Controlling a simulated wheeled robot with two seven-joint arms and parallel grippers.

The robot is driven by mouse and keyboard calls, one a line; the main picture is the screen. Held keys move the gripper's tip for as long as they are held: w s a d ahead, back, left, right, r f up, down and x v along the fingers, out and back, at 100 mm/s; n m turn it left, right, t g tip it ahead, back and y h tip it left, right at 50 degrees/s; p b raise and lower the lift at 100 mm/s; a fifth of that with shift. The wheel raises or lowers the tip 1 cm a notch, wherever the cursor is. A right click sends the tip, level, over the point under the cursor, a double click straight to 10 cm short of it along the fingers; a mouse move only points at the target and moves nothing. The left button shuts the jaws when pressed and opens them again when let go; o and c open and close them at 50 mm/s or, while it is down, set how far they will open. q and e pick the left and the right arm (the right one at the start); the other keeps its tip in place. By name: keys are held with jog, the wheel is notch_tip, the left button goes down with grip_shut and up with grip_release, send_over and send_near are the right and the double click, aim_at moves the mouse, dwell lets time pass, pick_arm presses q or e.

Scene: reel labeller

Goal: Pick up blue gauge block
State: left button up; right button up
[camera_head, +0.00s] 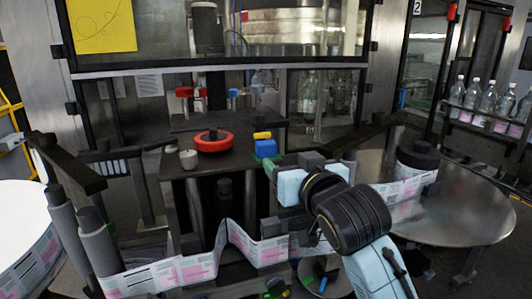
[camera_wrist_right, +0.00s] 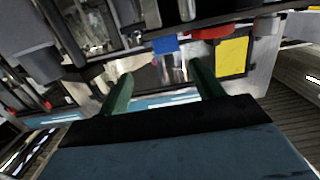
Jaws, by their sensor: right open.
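The blue gauge block (camera_head: 266,148) sits on the dark platform near its right edge, with a small yellow block (camera_head: 262,135) just behind it. My right gripper (camera_head: 273,166) reaches in from the lower right, its green fingers just in front and right of the blue block. In the right wrist view the picture is turned over; the two green fingers (camera_wrist_right: 160,72) are spread with nothing between them. The blue block (camera_wrist_right: 165,44) shows beyond the fingertips, apart from them. My left gripper is not in view.
A red ring (camera_head: 213,144) and a pale grey cylinder (camera_head: 189,159) stand left of the blue block on the platform. A label strip (camera_head: 200,266) runs across the front. A dark bar (camera_head: 375,135) lies right of the platform. A round metal table (camera_head: 465,214) stands at right.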

aim_at(264, 140)
jog(key=x, duration=0.2)
jog(key=r+x, duration=0.1)
jog(key=x, duration=0.2)
jog(key=p+x, duration=0.1)
jog(key=x, duration=0.2)
jog(key=shift+w+a+r, duration=0.1)
jog(key=shift+a+r, duration=0.2)
jog(key=shift+r, duration=0.05)
jog(key=shift+a+f+p+x, duration=0.15)
jog(key=shift+p+x, duration=0.25)
jog(key=shift+x, duration=0.7)
jog(key=shift+a+f+p+x, duration=0.15)
jog(key=shift+p+x, duration=0.2)
jog(key=shift+x, duration=0.8)
jog(key=shift+w+a, duration=0.1)
jog(key=shift+w, duration=0.25)
jog(key=c, duration=1.2)
